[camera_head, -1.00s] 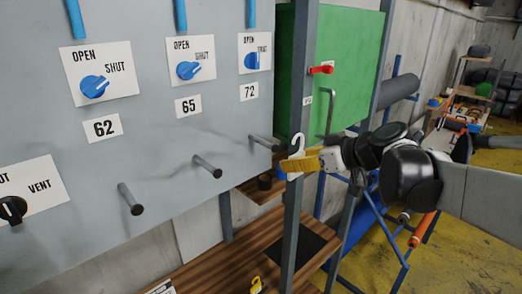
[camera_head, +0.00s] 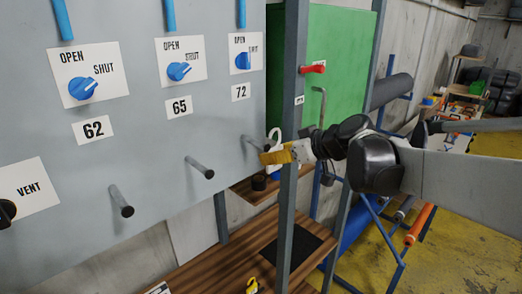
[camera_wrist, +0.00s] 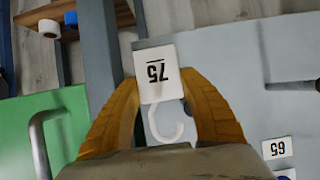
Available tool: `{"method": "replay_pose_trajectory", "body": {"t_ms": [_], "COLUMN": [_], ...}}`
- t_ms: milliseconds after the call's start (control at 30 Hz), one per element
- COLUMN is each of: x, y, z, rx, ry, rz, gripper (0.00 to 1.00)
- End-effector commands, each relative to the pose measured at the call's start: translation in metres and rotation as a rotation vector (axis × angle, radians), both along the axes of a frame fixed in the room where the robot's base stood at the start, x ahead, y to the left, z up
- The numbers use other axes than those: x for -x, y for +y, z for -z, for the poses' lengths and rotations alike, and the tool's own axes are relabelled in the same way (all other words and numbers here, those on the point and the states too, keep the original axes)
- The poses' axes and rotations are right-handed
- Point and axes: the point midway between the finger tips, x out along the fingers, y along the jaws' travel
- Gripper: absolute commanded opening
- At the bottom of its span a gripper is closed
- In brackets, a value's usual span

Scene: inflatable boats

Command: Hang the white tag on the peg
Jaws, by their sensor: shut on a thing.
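The white tag (camera_wrist: 158,73), printed 75 with a white hook (camera_wrist: 166,122), is held between the yellow fingers of my gripper (camera_wrist: 160,88). In the head view my gripper (camera_head: 276,157) is beside the grey post, with the tag's hook (camera_head: 274,138) rising above the fingers; the number is not readable there. Three bare grey pegs stick out of the grey panel: one below label 62 (camera_head: 121,202), one below 65 (camera_head: 200,167) and one below 72 (camera_head: 252,143). The tag is near the 72 peg; I cannot tell the exact gap. A peg also shows right of the tag in the wrist view (camera_wrist: 292,86).
The grey post (camera_head: 292,120) stands close by my gripper, with a green cabinet (camera_head: 340,70), red knob (camera_head: 313,68) and bent handle (camera_head: 322,105) behind it. Blue valve knobs (camera_head: 83,88) sit above the pegs. A wooden bench (camera_head: 215,262) lies below; space before the panel is open.

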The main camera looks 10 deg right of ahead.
Motion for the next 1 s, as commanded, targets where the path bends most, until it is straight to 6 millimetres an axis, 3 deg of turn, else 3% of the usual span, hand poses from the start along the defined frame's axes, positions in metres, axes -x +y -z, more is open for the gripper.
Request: {"method": "replay_pose_trajectory", "body": {"t_ms": [367,400,700,1000], "x": [0.014,0.016,0.015,0.015], "y": [0.026,0.028,0.026,0.026], "z": [-0.004,-0.004,0.017,0.021], "rx": [-0.011,-0.012,-0.008,-0.007], "ry": [-0.001,-0.001,0.000,0.000], "rz": [-0.006,-0.006,-0.004,-0.004], "gripper": [0.26,0.22,0.21,0.21]}}
